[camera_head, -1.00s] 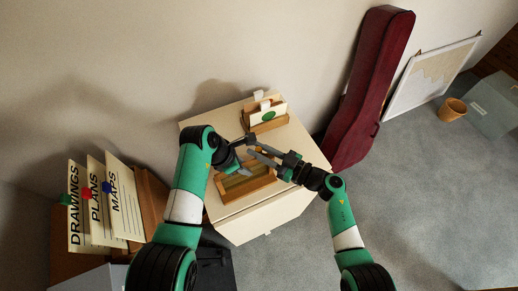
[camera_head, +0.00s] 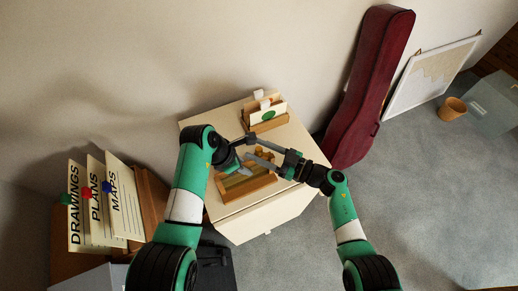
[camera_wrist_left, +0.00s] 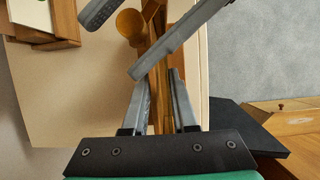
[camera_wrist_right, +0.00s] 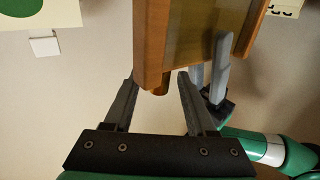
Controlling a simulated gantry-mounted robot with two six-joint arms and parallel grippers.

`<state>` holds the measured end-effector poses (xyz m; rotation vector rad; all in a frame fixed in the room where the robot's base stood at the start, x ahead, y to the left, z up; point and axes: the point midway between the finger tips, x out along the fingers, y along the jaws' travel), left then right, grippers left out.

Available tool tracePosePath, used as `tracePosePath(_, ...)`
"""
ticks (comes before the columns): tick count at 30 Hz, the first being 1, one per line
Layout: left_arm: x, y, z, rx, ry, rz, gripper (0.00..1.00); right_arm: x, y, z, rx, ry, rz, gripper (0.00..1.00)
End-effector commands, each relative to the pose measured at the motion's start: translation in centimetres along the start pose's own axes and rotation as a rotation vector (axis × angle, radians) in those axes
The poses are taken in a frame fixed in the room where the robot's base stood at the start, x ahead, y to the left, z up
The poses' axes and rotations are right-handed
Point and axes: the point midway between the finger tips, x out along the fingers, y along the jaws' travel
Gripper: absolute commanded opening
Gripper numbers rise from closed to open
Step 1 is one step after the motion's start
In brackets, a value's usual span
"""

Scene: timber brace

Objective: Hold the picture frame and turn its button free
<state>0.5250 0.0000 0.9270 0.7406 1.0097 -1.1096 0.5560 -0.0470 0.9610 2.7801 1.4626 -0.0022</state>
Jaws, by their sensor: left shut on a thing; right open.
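The wooden picture frame (camera_head: 250,189) lies on the cream cabinet top, partly hidden by my arms. My left gripper (camera_wrist_left: 158,75) is shut on one bar of the frame (camera_wrist_right: 150,35), with a finger on each side. The button appears to be a round brown knob (camera_wrist_left: 130,24) at the frame's edge; it also shows in the right wrist view (camera_wrist_right: 157,91). My right gripper (camera_wrist_right: 157,76) is open, its fingers apart on either side of the knob. I cannot tell whether they touch it.
The cabinet top (camera_head: 222,115) also carries a wooden holder with cards (camera_head: 266,118) behind the frame. A stand of labelled folders (camera_head: 100,205) is at left. A dark red instrument case (camera_head: 368,90) leans on the wall at right. My two grippers are very close together.

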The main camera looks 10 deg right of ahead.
Motion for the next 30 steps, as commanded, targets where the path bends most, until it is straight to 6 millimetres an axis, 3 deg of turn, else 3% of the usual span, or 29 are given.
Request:
tracePosePath(7,-0.1,0.1,0.0,0.000,-0.001,0.002,0.00,-0.1,0.0,-0.1,-0.001,0.001,0.001,0.56)
tracePosePath(11,-0.1,0.1,0.0,0.000,-0.001,0.002,0.00,-1.2,0.1,0.0,-0.001,0.002,0.003,0.56)
tracePosePath(24,-0.1,0.1,0.0,0.000,-0.001,0.002,0.00,-10.7,0.1,0.1,0.000,-0.001,0.004,0.56)
tracePosePath(30,-0.1,0.1,0.0,0.000,-0.001,0.002,0.00,-12.1,0.0,0.0,0.001,-0.001,0.001,0.56)
